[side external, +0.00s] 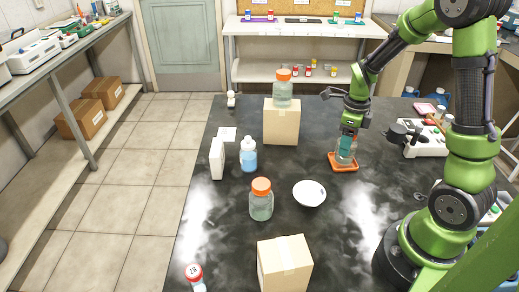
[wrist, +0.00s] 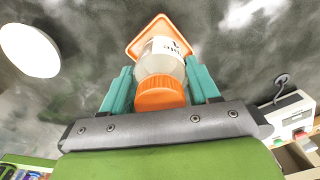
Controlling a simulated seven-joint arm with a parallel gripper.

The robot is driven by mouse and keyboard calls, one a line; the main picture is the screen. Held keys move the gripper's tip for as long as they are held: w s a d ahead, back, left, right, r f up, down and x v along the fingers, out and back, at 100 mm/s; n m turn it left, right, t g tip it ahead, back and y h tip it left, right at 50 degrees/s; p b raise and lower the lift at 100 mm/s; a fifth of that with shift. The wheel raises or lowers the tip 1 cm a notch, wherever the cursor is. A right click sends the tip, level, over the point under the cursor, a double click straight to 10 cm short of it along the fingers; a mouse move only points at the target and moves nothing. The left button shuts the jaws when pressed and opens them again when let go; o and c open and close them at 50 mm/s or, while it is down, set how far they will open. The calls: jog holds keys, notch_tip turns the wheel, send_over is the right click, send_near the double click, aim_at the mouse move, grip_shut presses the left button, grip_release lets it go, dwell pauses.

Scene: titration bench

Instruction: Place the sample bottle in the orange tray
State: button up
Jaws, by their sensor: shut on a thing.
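The sample bottle (side external: 346,150), clear with a label and an orange cap, is at the orange tray (side external: 345,168) on the right of the black table. My gripper (side external: 349,141) points down from above and is shut on the bottle. In the wrist view the bottle (wrist: 163,67) is upright between the teal fingers of my gripper (wrist: 162,88), its orange cap nearest the camera. The tray (wrist: 181,24) shows beyond the bottle's lower end. The bottle's base is over or in the tray; whether it touches the tray floor I cannot tell.
A white bowl (side external: 309,193) and an orange-capped jar (side external: 261,201) stand left of the tray. A cardboard box (side external: 281,122) carries another jar (side external: 283,92). A second box (side external: 284,265) is at the front. A white instrument (side external: 424,139) stands right of the tray.

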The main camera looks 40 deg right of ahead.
jog(key=shift+f, duration=0.45)
jog(key=shift+f, duration=0.1)
jog(key=o, duration=1.2)
